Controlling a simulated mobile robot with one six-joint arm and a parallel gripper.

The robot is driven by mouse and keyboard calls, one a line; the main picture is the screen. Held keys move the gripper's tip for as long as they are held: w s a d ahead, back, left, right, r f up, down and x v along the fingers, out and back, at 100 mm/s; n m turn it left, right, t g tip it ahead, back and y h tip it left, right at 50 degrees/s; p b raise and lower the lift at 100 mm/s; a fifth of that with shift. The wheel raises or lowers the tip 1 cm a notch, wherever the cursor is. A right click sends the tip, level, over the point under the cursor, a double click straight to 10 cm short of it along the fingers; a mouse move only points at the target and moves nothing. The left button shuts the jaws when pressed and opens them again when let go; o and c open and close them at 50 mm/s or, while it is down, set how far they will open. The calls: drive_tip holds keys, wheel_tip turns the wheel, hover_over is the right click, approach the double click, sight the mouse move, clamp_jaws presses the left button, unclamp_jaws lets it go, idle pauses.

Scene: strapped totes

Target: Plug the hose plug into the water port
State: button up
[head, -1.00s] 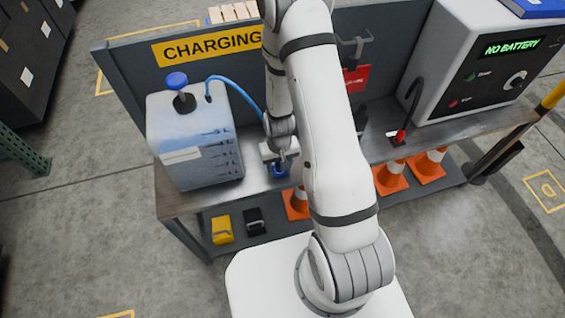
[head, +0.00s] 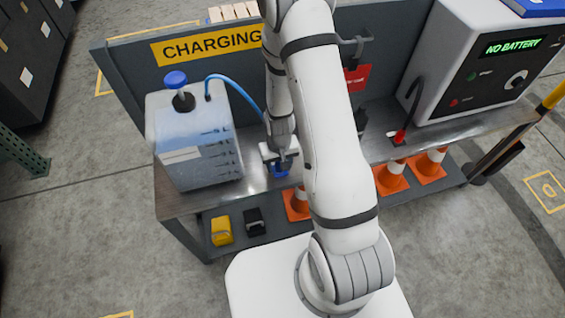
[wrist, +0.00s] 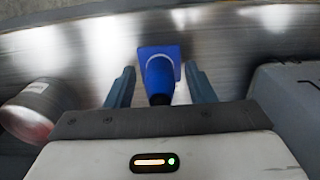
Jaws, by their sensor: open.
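The blue hose plug (wrist: 160,76) stands between the two open fingers of my gripper (wrist: 160,88) in the wrist view, with a visible gap on each side. A flat blue piece shows behind it at its far end. In the head view the blue plug (head: 280,170) is on the metal bench below my gripper (head: 279,158), partly covered by it. A blue hose (head: 240,88) rises from the water tank (head: 193,140) and runs down behind my arm; its end is hidden. I cannot make out a water port in these frames.
The metal bench (head: 250,185) carries the tank at left and a grey charger (head: 450,75) reading NO BATTERY at right. A red-tipped black cable (head: 400,136) stands near the charger. In the wrist view a metal cylinder (wrist: 38,105) is at left and a grey body (wrist: 290,95) at right.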

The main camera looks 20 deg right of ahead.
drive_tip(key=shift+c, duration=0.4)
clamp_jaws()
drive_tip(key=shift+r+p, duration=1.95)
drive_tip(key=shift+r, duration=1.1)
drive_tip(key=shift+r, duration=0.1)
